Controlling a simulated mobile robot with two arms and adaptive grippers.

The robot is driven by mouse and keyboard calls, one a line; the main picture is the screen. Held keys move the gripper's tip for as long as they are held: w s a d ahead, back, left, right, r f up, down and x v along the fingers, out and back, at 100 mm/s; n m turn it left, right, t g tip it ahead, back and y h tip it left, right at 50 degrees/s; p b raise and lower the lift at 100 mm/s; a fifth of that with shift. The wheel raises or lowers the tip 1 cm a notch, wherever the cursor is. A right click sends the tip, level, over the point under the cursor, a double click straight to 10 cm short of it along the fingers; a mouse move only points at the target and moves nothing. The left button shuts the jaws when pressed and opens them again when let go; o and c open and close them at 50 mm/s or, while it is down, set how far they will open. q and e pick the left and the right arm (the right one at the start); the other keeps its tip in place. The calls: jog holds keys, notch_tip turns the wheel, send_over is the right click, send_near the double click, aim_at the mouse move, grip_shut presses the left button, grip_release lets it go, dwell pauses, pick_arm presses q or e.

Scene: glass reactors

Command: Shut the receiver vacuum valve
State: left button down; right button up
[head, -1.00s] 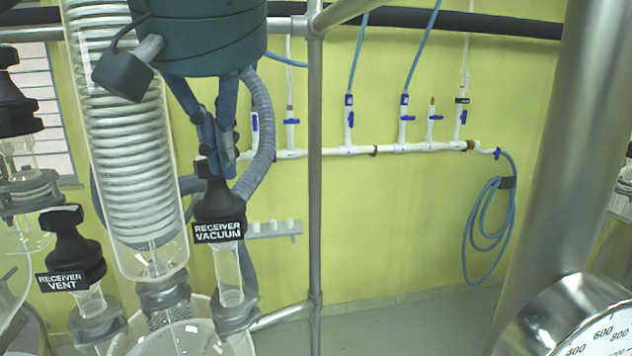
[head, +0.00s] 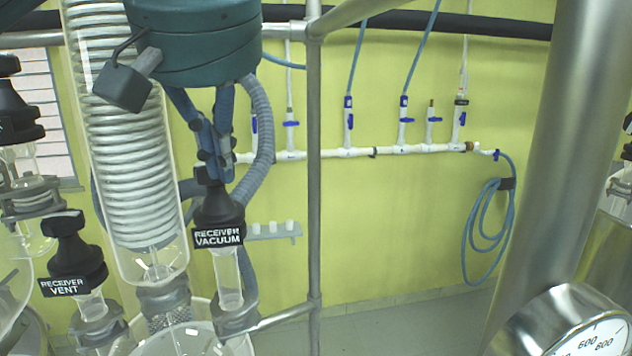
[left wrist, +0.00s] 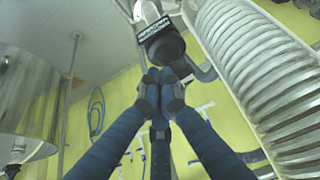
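The receiver vacuum valve (head: 217,209) is a black knob with a white-lettered label on a clear glass stem, left of centre in the head view. It also shows in the left wrist view (left wrist: 166,48), with its label upside down. My left gripper (head: 210,167) reaches down from above, and its blue fingers are at the narrow top of the knob. In the left wrist view its fingertips (left wrist: 161,78) come together against the knob. They appear closed on its top handle, which they mostly hide. My right gripper is not in view.
The receiver vent valve (head: 75,262) stands to the left. A glass coil condenser (head: 135,150) rises close behind, between the two valves. A metal frame post (head: 315,200) stands to the right, and a round gauge (head: 590,335) is at lower right.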

pick_arm(q)
jog(key=shift+s+a, duration=0.1)
jog(key=shift+a, duration=0.2)
jog(key=shift+s+a, duration=0.25)
jog(key=shift+a, duration=0.65)
jog(key=shift+a+f, duration=0.1)
jog(key=shift+a, duration=0.2)
jog(key=shift+s, duration=0.2)
notch_tip(320, 180, up, 6)
dwell(0.6)
jog(key=shift+a, duration=0.1)
